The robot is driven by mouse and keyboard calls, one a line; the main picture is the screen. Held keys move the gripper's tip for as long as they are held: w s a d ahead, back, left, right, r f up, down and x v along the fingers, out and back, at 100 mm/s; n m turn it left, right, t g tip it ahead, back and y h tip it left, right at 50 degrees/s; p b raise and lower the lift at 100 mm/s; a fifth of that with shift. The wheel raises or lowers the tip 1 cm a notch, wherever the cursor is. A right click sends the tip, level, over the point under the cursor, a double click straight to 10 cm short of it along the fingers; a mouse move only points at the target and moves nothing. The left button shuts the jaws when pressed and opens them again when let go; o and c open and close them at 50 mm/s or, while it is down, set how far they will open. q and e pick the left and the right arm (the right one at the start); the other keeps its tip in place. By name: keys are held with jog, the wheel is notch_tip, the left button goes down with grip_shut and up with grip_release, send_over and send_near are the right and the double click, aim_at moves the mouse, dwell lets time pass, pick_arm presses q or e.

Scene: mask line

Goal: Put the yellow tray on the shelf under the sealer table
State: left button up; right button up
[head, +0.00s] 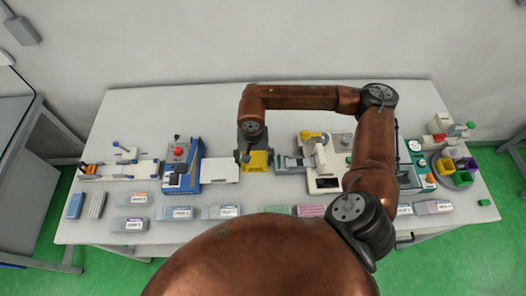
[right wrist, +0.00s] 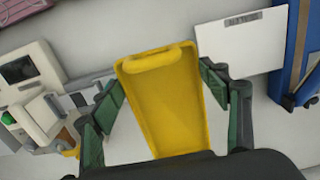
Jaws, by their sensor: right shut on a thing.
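The yellow tray (right wrist: 172,105) lies between the green fingers of my right gripper (right wrist: 160,84) in the right wrist view. The gripper is shut on it, with one finger at each side and a raised loop at the tray's far end. In the head view the tray (head: 259,163) shows under my right wrist, over the middle of the long white table (head: 225,112). I cannot tell whether it touches the tabletop. My left gripper is out of view.
A blue machine with a red button (head: 179,151) and a white plate (head: 220,170) stand left of the tray. A pale machine (head: 322,181) is close on its right. Several packets line the front edge. A dark-topped side table (head: 14,118) stands at left.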

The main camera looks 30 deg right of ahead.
aim_at(257, 154)
jog(key=w+d+f, duration=0.1)
jog(key=w+d, duration=0.2)
jog(key=shift+w+f, duration=0.1)
jog(key=shift+f, duration=0.3)
jog(key=w+d+f, duration=0.1)
jog(key=f, duration=0.1)
jog(key=w+d+f, duration=0.1)
jog(key=w+d+f+p, duration=0.1)
jog(key=f, duration=0.1)
jog(key=shift+w+f, duration=0.15)
jog(key=shift+f, duration=0.2)
notch_tip(257, 154, down, 3)
jog(key=shift+p, duration=0.35)
jog(key=shift+w+d+f, duration=0.1)
jog(key=shift+f, duration=0.2)
jog(key=o, duration=1.2)
